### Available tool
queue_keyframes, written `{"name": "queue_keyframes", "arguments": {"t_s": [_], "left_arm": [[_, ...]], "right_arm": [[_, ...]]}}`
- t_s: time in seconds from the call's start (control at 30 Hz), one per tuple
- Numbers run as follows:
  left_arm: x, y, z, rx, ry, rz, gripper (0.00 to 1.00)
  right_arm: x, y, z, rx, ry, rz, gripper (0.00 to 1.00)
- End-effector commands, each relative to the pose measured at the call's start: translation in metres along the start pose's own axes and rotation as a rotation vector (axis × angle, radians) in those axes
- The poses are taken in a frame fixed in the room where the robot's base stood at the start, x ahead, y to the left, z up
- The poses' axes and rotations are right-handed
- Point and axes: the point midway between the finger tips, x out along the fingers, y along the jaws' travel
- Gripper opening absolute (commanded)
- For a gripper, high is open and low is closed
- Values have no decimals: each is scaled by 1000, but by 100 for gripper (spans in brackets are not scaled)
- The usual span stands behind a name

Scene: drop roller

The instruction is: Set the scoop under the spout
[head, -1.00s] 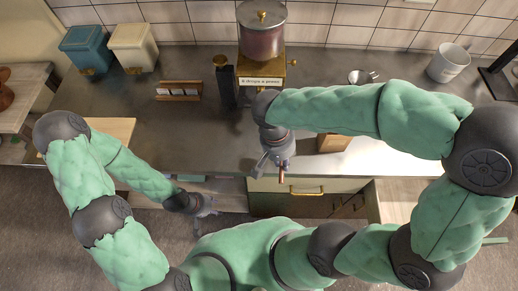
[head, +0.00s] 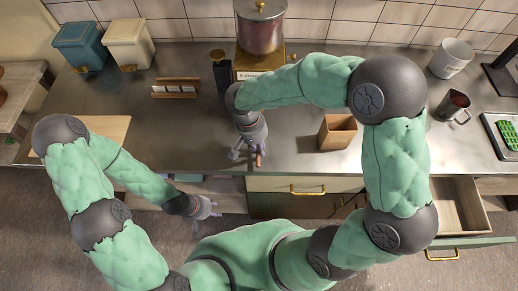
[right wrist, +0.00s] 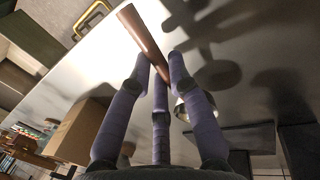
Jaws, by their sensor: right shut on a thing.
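My right gripper (head: 246,152) is over the counter, in front of the dispenser (head: 261,32). It is shut on a copper-brown handle, seen between the fingertips in the right wrist view (right wrist: 143,43). A metal rounded piece (right wrist: 183,110) shows behind the fingers, probably the scoop's bowl; whether it joins the handle is hidden. My left gripper (head: 206,208) is low at the counter's front edge, fingers spread and empty.
A wooden box (head: 338,132) stands right of the right gripper. A dark-topped mill (head: 220,70) and a card rack (head: 175,88) stand left of the dispenser. A drawer (head: 460,205) hangs open.

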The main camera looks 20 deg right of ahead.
Motion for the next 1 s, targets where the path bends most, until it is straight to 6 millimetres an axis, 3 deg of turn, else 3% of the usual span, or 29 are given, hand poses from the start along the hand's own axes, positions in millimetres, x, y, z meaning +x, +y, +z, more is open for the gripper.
{"name": "queue_keyframes", "arguments": {"t_s": [0.1,0.5,0.53,0.6,1.0], "left_arm": [[7,-3,0,0,0,0,40],[10,-3,0,0,0,0,40],[9,-3,0,0,0,0,40],[9,-3,0,0,0,0,40],[6,-2,0,0,0,0,40]], "right_arm": [[16,-3,-1,0,0,1,0],[20,-4,-1,0,1,0,0],[20,-4,-1,0,0,0,25],[19,-3,-1,0,0,0,43],[16,-3,-1,0,1,0,43]]}}
